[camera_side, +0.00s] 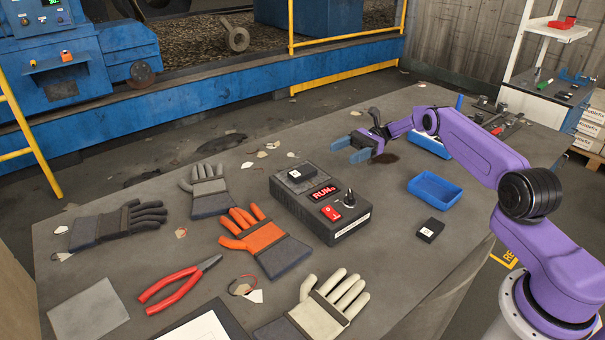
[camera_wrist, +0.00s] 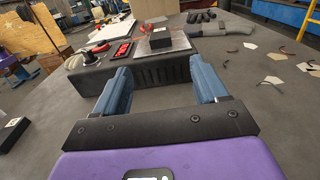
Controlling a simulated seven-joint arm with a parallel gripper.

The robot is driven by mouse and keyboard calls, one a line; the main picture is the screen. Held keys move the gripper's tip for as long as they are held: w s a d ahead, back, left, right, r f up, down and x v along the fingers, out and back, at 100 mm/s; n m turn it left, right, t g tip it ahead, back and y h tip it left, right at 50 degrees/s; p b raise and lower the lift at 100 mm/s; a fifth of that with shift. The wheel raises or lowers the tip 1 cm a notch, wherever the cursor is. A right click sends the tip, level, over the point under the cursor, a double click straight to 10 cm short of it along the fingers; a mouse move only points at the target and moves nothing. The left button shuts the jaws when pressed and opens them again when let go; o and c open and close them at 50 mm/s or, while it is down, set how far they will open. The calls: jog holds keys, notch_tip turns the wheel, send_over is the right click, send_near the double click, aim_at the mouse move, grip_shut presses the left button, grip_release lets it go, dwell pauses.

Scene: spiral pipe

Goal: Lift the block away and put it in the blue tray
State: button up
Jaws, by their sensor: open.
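A small black block (camera_side: 303,177) with a white label sits on top of the dark control box (camera_side: 345,225), at its far end. It also shows in the wrist view (camera_wrist: 160,39), beyond my fingers. A second similar black block (camera_side: 431,230) lies on the table right of the box. A blue tray (camera_side: 435,190) sits empty on the table right of the box; another blue tray (camera_side: 430,143) stands farther back, partly hidden by my arm. My gripper (camera_side: 347,149) is open and empty behind the control box, apart from both blocks. Its blue fingers (camera_wrist: 160,75) point toward the box.
The control box has a red RUN display, a red switch and a knob. Several work gloves (camera_side: 252,235), red pliers (camera_side: 180,285) and scraps lie left and in front of it. Tools lie at the back right. Bare table lies between the box and the near tray.

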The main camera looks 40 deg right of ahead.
aim_at(307, 168)
jog(key=a, duration=1.4)
jog(key=shift+a+r, duration=0.15)
jog(key=shift+a, duration=0.25)
grip_shut()
jog(key=shift+r, duration=0.5)
notch_tip(307, 168, up, 3)
jog(key=shift+d+f, duration=0.1)
jog(key=shift+f, duration=0.1)
jog(key=s+d+r, duration=0.2)
jog(key=s+r, duration=0.7)
jog(key=s, duration=0.5)
jog(key=s+d+f+m+t+h, duration=0.2)
jog(key=d+f+m+t+h, duration=0.1)
jog(key=d+f+m+t, duration=0.55)
jog(key=shift+n+t, duration=0.75)
jog(key=shift+t, duration=0.2)
jog(key=shift+s+a, duration=0.1)
jog(key=shift+a, duration=2.55)
